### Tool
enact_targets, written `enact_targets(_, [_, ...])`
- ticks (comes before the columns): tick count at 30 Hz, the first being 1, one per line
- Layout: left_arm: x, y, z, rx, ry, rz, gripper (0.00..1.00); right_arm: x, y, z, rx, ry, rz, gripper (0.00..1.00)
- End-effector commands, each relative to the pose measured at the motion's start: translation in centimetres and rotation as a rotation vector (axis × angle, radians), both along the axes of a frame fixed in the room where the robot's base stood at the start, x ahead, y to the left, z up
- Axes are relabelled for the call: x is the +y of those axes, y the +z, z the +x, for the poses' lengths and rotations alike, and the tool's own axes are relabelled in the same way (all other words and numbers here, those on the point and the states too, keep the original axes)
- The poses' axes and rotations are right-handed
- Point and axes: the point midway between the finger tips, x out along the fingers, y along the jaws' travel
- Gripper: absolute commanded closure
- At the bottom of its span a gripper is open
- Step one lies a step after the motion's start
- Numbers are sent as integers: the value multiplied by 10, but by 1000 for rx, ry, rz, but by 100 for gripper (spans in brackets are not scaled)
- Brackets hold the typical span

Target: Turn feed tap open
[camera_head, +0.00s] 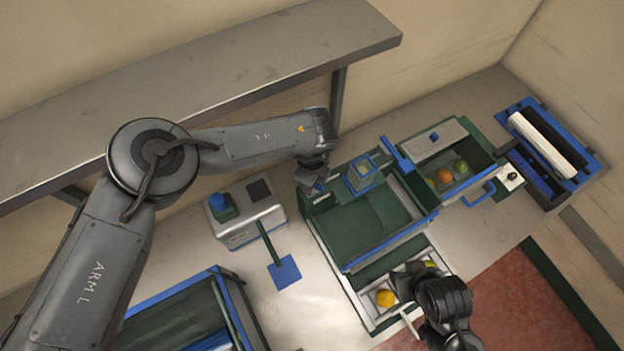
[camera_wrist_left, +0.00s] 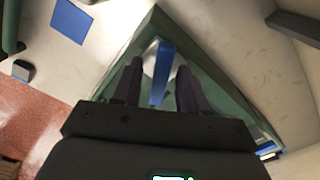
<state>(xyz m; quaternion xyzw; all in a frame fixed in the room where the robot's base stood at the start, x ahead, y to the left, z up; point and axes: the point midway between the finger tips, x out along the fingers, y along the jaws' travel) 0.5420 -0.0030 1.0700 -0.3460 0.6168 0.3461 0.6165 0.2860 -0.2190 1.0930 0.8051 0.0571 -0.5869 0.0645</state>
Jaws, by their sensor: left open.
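A blue lever, which looks like the feed tap (camera_wrist_left: 163,72), shows in the left wrist view on a pale mount at the corner of a green housing. My left gripper (camera_wrist_left: 158,88) is open, with one dark finger on each side of the lever; I cannot tell whether they touch it. In the head view my left gripper (camera_head: 312,178) is at the back left corner of the green machine (camera_head: 365,222), and it mostly hides the tap there. My right gripper (camera_head: 403,283) is over the front tray, partly hidden by its own wrist; its jaws are unclear.
An orange (camera_head: 386,298) lies in the front tray (camera_head: 368,322). A green bin (camera_head: 478,140) with several fruits stands at the back right. A grey box with a blue button (camera_head: 220,203) stands left of the machine. A grey shelf (camera_head: 215,65) overhangs behind my left arm.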

Motion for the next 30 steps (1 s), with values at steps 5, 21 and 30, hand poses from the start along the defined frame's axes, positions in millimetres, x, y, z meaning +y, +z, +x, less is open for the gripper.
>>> enact_targets(5, [0,-3,0,-1,0,-1,57,1,1,0,0,-2,4,57])
enact_targets(21, [0,-3,0,0,0,0,100,2,1,1,-2,-5,7,57])
enact_targets(30, [-1,-6,-1,3,185,-4,100,1,-6,1,-2,-2,3,57])
